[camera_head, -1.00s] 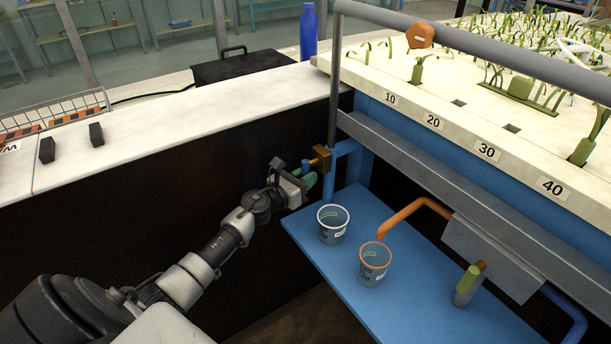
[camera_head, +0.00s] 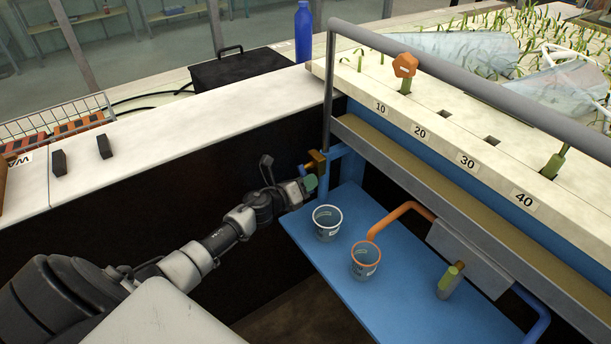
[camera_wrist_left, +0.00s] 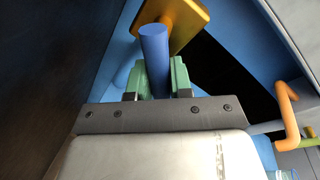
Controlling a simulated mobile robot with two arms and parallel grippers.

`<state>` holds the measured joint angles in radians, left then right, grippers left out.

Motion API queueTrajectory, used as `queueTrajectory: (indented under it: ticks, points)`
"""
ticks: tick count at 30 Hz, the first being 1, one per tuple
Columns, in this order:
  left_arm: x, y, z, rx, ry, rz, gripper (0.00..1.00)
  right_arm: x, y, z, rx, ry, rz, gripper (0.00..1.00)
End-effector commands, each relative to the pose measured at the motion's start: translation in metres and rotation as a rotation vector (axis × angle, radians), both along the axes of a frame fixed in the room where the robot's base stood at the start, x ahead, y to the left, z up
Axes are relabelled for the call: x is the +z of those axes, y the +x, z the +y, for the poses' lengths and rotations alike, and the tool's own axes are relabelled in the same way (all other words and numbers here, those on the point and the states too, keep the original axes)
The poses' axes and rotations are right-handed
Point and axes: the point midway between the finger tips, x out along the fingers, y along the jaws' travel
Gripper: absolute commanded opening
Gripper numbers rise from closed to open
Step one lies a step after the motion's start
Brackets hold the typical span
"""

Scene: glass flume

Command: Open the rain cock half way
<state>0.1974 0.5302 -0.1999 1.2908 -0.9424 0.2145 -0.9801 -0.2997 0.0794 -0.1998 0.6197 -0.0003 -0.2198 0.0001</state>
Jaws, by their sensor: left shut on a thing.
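The cock, which I take to be the rain cock, has a brass body (camera_head: 318,160) on the blue frame left of the shelf. My left gripper (camera_head: 310,182) is at it. In the left wrist view the green fingertips (camera_wrist_left: 157,78) are shut on its blue round handle (camera_wrist_left: 155,45), one on each side. The brass part (camera_wrist_left: 186,20) shows just beyond the handle. In the head view the gripper mostly hides the handle, so its exact angle is hard to tell. Pale translucent sheets (camera_head: 465,48) spread over the plant bed. My right gripper is not in view.
A white-rimmed cup (camera_head: 327,225) and an orange-rimmed cup (camera_head: 366,262) stand on the blue shelf (camera_head: 400,305), close to the gripper. An orange pipe (camera_head: 400,212) bends down over the orange-rimmed cup. A grey rail (camera_head: 440,75) runs along the flume above the shelf.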

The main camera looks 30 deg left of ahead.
Motion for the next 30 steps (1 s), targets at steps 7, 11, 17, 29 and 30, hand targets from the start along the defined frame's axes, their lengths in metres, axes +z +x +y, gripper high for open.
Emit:
queueTrajectory:
  ticks: [7,11,17,29,30]
  points:
    - [0.0032,-0.001,-0.0017,0.001,-0.078,0.033,0.0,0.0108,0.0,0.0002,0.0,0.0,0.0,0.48]
    - [0.0029,-0.0013,-0.002,0.0,-0.096,0.041,0.0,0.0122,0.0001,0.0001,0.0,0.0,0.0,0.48]
    - [0.0024,-0.0013,-0.0023,0.001,-0.102,0.043,0.0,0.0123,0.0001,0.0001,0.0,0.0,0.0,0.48]
    - [0.0025,-0.0013,-0.0023,0.001,-0.102,0.042,0.45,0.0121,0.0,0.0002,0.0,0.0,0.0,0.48]
    - [0.0026,-0.0013,-0.0024,0.001,-0.102,0.042,0.45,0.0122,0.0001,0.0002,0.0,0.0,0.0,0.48]
